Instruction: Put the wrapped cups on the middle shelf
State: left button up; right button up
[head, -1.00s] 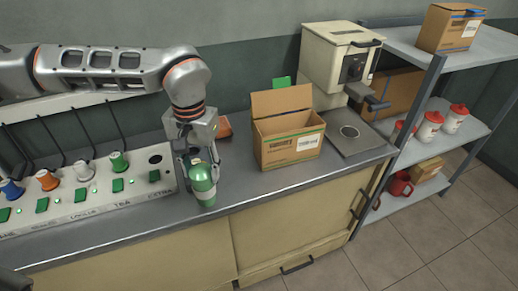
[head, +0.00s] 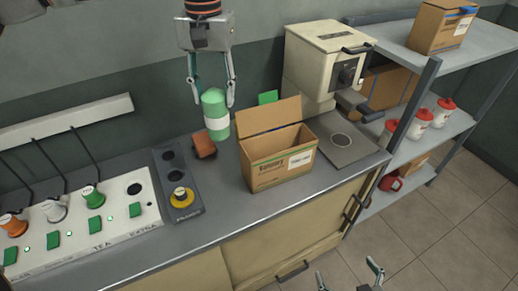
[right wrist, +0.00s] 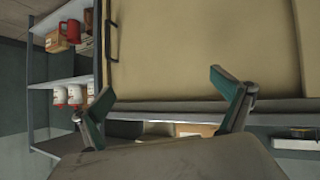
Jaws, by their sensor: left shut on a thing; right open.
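The wrapped cups look like a green roll with a white band (head: 216,115). My left gripper (head: 212,98) is shut on the roll from above and holds it upright over the counter, left of the open carton. The middle shelf (head: 455,136) of the rack at the right bears white canisters with red lids (head: 431,116). My right gripper (head: 349,277) is open and empty, low in front of the counter. In the right wrist view its fingers (right wrist: 165,90) are wide apart, with the rack on the left.
An open carton (head: 280,165) stands on the counter (head: 250,207) beside a cream machine (head: 322,70). A brown block (head: 203,144) and a dark panel (head: 178,187) lie to its left. A closed box (head: 440,27) is on the top shelf; a red mug (head: 391,182) is on the lower one.

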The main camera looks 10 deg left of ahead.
aim_at(217, 115)
pick_arm(q)
jog(key=shift+w+d, duration=0.1)
jog(key=shift+w, duration=0.2)
jog(key=f, duration=0.6)
jog(key=shift+s+f, duration=0.2)
notch_tip(217, 115, down, 13)
jog(key=shift+w+f, duration=0.15)
jog(key=shift+f, duration=0.05)
pick_arm(e)
jog(key=shift+s+a+f+g, duration=0.15)
jog(key=shift+s+f+g, duration=0.15)
jog(key=shift+s+f, duration=0.3)
pick_arm(q)
jog(key=o, duration=1.3)
jog(key=shift+f, duration=0.15)
jog(key=shift+c, duration=0.2)
pick_arm(e)
jog(key=shift+r, duration=0.1)
